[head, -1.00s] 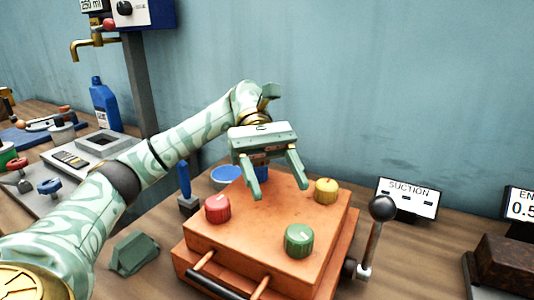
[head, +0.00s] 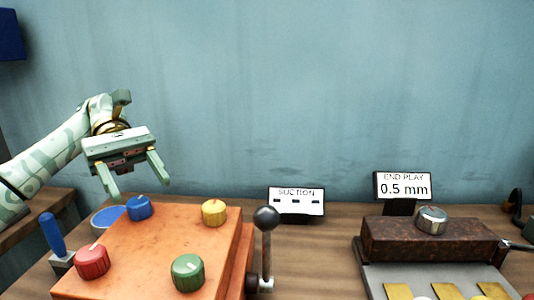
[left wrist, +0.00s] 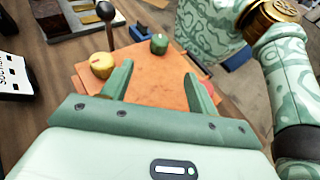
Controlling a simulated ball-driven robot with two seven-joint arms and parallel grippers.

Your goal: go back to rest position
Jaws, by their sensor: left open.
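My left gripper (head: 139,183) is pale green, open and empty. It hangs in the air over the back left part of an orange box (head: 155,250) in the head view, with clear space between its fingers. In the left wrist view the open fingers (left wrist: 155,76) frame the orange box top (left wrist: 150,90) and touch nothing. The box carries a red knob (head: 92,262), a blue knob (head: 139,207), a yellow knob (head: 214,212) and a green knob (head: 187,272). My right gripper is not in view.
A black-knobbed lever (head: 266,220) stands right of the box. Behind it is a SUCTION sign (head: 296,201). A brown block (head: 420,243) and an END PLAY sign (head: 402,187) are further right. A blue-handled part (head: 53,235) stands left. The wall (head: 300,90) closes the back.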

